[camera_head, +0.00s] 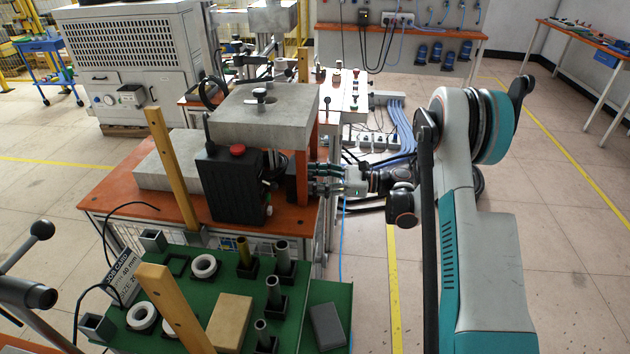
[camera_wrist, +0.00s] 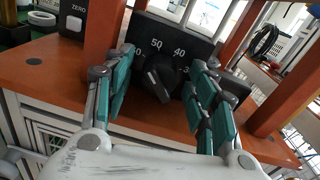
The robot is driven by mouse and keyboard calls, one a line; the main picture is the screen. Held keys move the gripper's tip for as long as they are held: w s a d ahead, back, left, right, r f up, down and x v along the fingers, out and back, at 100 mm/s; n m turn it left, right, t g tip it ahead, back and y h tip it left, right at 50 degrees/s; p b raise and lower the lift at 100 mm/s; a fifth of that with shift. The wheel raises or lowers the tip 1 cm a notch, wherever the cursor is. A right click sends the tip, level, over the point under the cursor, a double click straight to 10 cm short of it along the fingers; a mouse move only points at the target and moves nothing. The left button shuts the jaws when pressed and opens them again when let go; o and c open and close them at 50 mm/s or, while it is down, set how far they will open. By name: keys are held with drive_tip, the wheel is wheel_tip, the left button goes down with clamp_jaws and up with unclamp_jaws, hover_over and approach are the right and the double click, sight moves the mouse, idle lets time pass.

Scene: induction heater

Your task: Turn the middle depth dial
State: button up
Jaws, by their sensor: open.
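A black dial (camera_wrist: 160,78) on a dark panel (camera_wrist: 205,47) shows in the wrist view, with white numbers such as 50 and 40 above it. My gripper (camera_wrist: 160,85) is open, its teal-padded fingers on the left and right of the dial. I cannot tell whether either finger touches it. In the head view my gripper (camera_head: 318,180) reaches from the right to the side of the machine's dark box (camera_head: 292,184); the dial face itself is hidden there.
Orange posts stand on both sides of the panel, the left one (camera_wrist: 103,35) close to a finger. The panel sits on an orange tabletop (camera_wrist: 50,62). A black control box (camera_head: 232,185) with a red button stands left. A green table (camera_head: 205,275) with several parts is in front.

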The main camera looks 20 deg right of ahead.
drive_tip(key=c, duration=1)
drive_tip(key=shift+n, duration=0.8)
drive_tip(key=shift+c, duration=0.2)
drive_tip(key=o, duration=1)
drive_tip(key=shift+o, duration=0.2)
drive_tip(key=v, duration=1.2)
